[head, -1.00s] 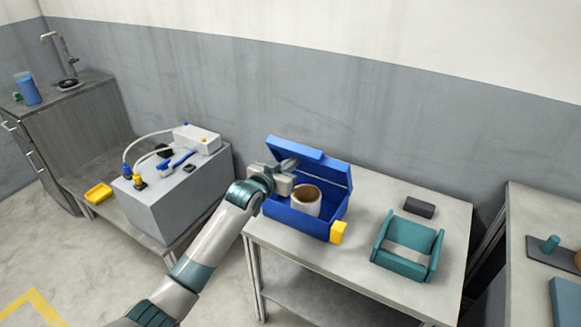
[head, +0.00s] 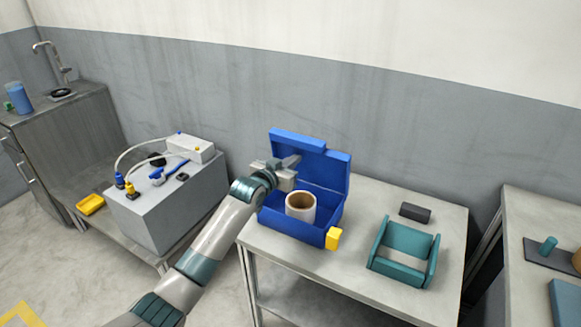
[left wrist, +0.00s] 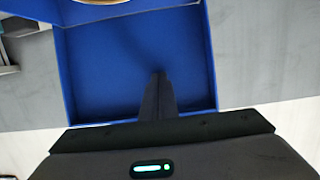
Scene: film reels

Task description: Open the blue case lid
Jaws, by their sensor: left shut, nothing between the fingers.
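The blue case (head: 293,229) stands on the grey table with its lid (head: 325,168) raised, leaning back toward the wall. A white roll with a brown inside (head: 301,208) sits in the case. A yellow latch (head: 333,238) is at the case's front right corner. My left gripper (head: 292,161) is shut and empty, at the lid's inner side above the left part of the case. In the left wrist view the shut fingers (left wrist: 158,95) show in front of the blue lid interior (left wrist: 105,75); whether they touch it I cannot tell. My right gripper is not in view.
A teal cradle (head: 403,268) and a dark block (head: 416,212) stand on the table (head: 362,199) to the right of the case. A grey box (head: 150,213) with tubes is on the left bench. Another table (head: 520,213) is at the far right.

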